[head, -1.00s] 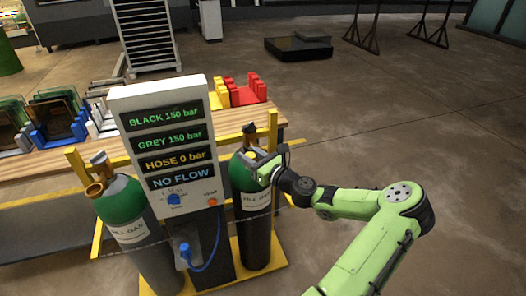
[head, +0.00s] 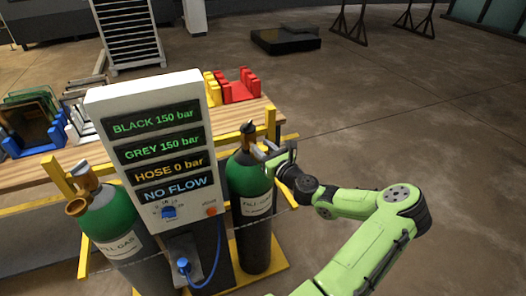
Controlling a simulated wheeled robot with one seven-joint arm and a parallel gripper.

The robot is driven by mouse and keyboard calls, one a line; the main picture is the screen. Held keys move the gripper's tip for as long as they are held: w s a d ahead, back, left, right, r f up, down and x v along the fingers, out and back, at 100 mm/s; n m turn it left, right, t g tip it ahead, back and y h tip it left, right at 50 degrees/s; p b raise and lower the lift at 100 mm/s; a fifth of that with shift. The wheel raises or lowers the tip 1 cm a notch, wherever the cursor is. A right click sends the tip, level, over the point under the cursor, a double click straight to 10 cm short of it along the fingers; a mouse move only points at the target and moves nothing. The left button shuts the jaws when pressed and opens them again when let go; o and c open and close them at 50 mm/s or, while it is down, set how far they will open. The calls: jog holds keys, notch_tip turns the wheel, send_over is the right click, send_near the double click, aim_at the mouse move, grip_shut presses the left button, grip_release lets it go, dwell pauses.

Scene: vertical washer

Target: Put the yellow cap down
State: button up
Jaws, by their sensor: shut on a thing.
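My gripper (head: 268,150) is beside the top of the right green gas bottle (head: 248,180), just right of its black-topped valve (head: 248,129). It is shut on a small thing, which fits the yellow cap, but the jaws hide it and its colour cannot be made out. I cannot tell whether the jaws touch the bottle or its valve.
A grey panel (head: 150,104) reading "NO FLOW" stands between the bottles, with a blue hose (head: 215,255). Behind is a wooden table (head: 225,122) with coloured racks, including a red one (head: 240,90). A yellow rail (head: 270,122) runs behind the bottles. Floor at right is open.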

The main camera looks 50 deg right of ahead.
jog(key=o, duration=1.1)
jog(key=shift+c, duration=0.2)
